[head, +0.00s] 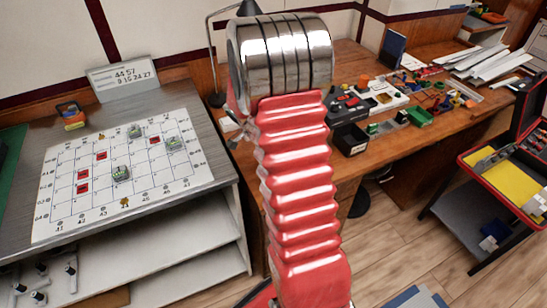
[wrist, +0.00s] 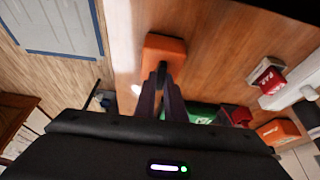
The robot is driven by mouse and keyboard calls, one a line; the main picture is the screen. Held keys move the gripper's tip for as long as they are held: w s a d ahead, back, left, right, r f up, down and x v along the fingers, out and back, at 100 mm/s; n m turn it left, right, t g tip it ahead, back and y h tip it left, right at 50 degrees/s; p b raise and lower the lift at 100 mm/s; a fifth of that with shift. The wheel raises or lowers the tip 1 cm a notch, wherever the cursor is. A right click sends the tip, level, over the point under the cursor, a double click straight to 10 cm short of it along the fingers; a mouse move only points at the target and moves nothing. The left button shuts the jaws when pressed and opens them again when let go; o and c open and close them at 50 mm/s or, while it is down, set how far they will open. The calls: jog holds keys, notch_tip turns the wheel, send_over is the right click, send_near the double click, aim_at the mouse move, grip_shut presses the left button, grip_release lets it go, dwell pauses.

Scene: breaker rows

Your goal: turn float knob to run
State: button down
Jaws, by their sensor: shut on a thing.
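In the wrist view an orange box (wrist: 172,45) stands on the brown wooden desk. A small dark knob (wrist: 161,68) shows at its near part, between my fingertips. I take it for the float knob; no label or run mark is readable. My gripper (wrist: 162,74) is shut on this knob, with its two dark fingers reaching up from the bottom of the view. The fingers and the wrist housing hide much of the knob and the box's near side. In the head view my gripper is not visible, and I cannot tell which desk item is this box.
A desk (head: 400,148) carries several small coloured parts, a green box (head: 419,116) and papers (head: 480,62). A gridded board (head: 100,195) with markers lies on a grey table at left. A red-edged cart (head: 505,185) stands at right. Wooden floor shows between them.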

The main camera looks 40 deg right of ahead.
jog(key=c, duration=1.8)
grip_release()
jog(key=v, duration=1.3)
jog(key=shift+a+r, duration=0.1)
jog(key=shift+r, duration=0.2)
